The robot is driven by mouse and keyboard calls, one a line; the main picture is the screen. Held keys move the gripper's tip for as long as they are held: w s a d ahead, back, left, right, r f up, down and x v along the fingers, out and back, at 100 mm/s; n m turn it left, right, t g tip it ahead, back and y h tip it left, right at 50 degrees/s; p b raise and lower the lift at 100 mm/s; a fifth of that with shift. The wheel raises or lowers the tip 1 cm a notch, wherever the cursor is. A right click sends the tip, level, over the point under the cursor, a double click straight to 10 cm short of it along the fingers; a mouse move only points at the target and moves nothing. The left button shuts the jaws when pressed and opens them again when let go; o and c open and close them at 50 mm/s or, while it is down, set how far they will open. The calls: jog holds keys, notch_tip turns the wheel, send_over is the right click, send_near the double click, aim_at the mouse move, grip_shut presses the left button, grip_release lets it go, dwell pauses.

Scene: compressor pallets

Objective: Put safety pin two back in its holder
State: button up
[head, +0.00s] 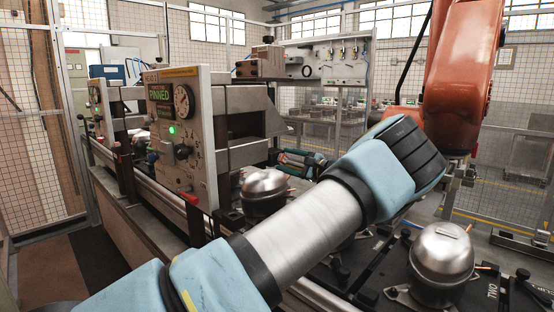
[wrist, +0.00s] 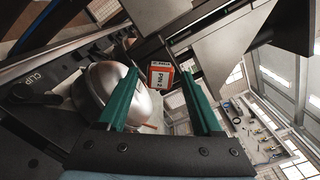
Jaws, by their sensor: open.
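An orange and white tag marked PIN 2 (wrist: 161,78) shows in the wrist view, between my open fingertips in the picture. I cannot tell whether it is fixed to the pin or to its holder, nor how far beyond the fingers it is. My gripper (wrist: 159,76) has two green fingers spread apart with nothing between them. In the head view my gripper (head: 300,162) is partly behind my forearm, to the right of the grey press (head: 183,130) with its green-lit PINNED sign. No pin shaft or holder can be made out clearly.
A silver compressor dome (wrist: 108,88) is close beside my left finger in the wrist view. Another compressor (head: 442,255) sits on a dark pallet at the right. A second press stands behind at the left. An orange robot arm (head: 462,75) rises at the upper right.

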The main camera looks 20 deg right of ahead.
grip_shut()
dwell(0.6)
dwell(0.9)
jog(key=shift+s+d, duration=0.1)
jog(key=shift+s, duration=0.05)
jog(key=shift+v, duration=2.8)
jog(key=shift+s+d, duration=0.1)
jog(key=shift+s, duration=0.05)
jog(key=v, duration=0.5)
jog(key=shift+s+d, duration=0.1)
jog(key=shift+s, duration=0.2)
